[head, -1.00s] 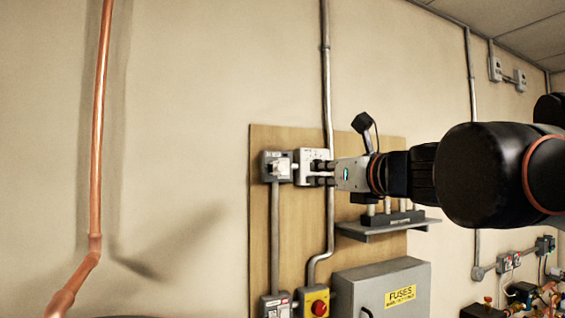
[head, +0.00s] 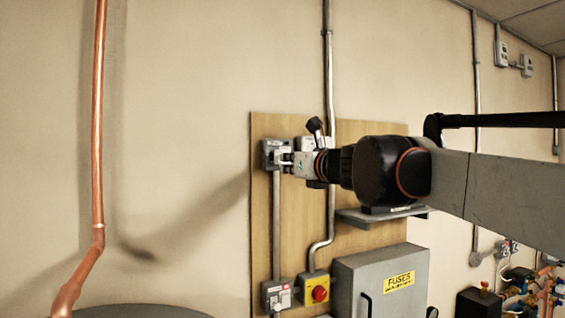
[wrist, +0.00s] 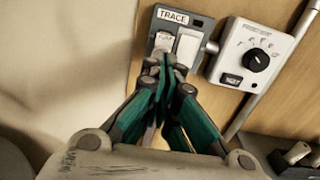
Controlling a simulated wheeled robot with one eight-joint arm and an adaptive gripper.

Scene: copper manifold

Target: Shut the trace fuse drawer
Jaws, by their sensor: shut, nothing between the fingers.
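The grey box labelled TRACE (wrist: 177,28) is fixed to the wooden board, and it also shows in the head view (head: 271,146). Two white parts sit side by side on its face: a smaller left one (wrist: 163,41) and a larger right one (wrist: 187,47). I cannot tell how far either stands out. My gripper (wrist: 164,62) is shut and empty, its fingertips at the lower front of the box and hiding part of it. In the head view my gripper (head: 284,161) reaches the box from the right; contact is unclear.
A white control box with a black knob (wrist: 256,60) sits just right of the TRACE box. Below are a switch box (head: 276,295), a red-and-yellow stop button (head: 319,293), a grey fuse cabinet (head: 360,275) and a shelf (head: 365,219).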

